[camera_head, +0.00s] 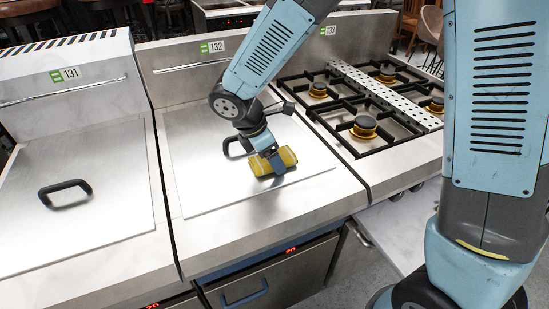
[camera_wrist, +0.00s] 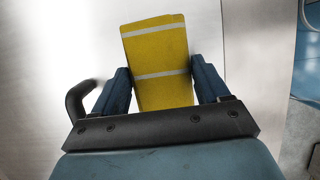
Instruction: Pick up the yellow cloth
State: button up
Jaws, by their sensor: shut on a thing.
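The yellow cloth (camera_head: 287,157) is a folded yellow block at the middle unit, over the steel lid marked 132. In the wrist view the yellow cloth (camera_wrist: 158,60) shows two pale stripes and sits between the two dark blue fingers. My gripper (camera_head: 275,164) is over the lid and shut on the cloth, with a finger across its front. In the wrist view my gripper (camera_wrist: 160,85) has a finger on each side of the cloth. I cannot tell whether the cloth touches the lid.
The steel lid (camera_head: 215,190) under the cloth has a black handle (camera_head: 232,146), just left of my gripper. A second lid with a black handle (camera_head: 65,192) lies at left. A gas hob (camera_head: 365,125) with black grates stands at right. The lid's front is clear.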

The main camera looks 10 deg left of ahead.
jog(key=shift+r, duration=0.55)
notch_tip(320, 180, up, 3)
jog(key=shift+s+d+f, duration=0.1)
jog(key=shift+f, duration=0.1)
jog(key=s+d+r, duration=0.2)
jog(key=s+r, duration=0.1)
jog(key=r, duration=0.2)
jog(key=shift+s+d, duration=0.2)
jog(key=shift+d, duration=0.1)
jog(key=s+d+r, duration=0.1)
jog(key=s+d, duration=0.1)
jog(key=s+d+r, duration=0.1)
jog(key=s+r, duration=0.1)
jog(key=s, duration=0.1)
jog(key=s+d+r, duration=0.1)
jog(key=s+d, duration=0.1)
jog(key=shift+s+d+r, duration=0.15)
jog(key=shift+s+d, duration=0.1)
jog(key=shift+d, duration=0.05)
jog(key=shift+c, duration=0.6)
jog(key=o, duration=0.6)
jog(key=c, duration=0.4)
